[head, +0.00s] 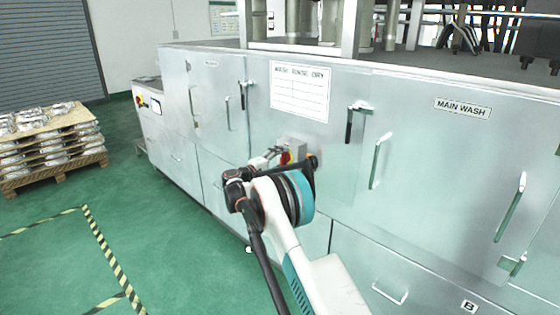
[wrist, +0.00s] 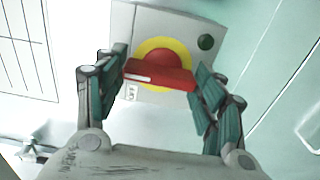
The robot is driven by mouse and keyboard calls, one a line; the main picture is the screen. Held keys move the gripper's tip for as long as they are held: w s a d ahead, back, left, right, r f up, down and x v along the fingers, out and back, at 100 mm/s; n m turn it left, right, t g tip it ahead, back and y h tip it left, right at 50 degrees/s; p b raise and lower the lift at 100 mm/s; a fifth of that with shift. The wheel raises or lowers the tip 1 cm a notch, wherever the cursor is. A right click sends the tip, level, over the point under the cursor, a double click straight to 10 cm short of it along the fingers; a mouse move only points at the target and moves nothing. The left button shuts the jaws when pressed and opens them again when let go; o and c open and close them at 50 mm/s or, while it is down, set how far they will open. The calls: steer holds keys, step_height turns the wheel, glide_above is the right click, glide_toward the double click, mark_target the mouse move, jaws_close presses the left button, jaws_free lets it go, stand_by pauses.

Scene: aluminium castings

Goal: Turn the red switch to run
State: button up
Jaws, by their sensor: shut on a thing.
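The red switch (wrist: 160,72) shows in the wrist view as a red bar handle on a yellow round plate, with a white line along its front edge. It sits on a grey switch box (wrist: 122,20) on the machine front. My gripper (wrist: 160,82) has one finger at each end of the red handle and is shut on it. The handle lies nearly level in this view, tilted slightly. In the head view the red switch (head: 285,157) is partly hidden by my gripper (head: 278,158) and arm. The markings for its positions cannot be read.
A dark green round button (wrist: 206,42) is on the box beside the switch. A white label sheet (head: 300,92) is above it. Door handles (head: 376,162) stick out to the right. A pallet of castings (head: 50,162) stands at the left, with open green floor between.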

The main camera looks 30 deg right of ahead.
steer(key=o, duration=1.1)
steer(key=shift+c, duration=0.2)
steer(key=v, duration=1.2)
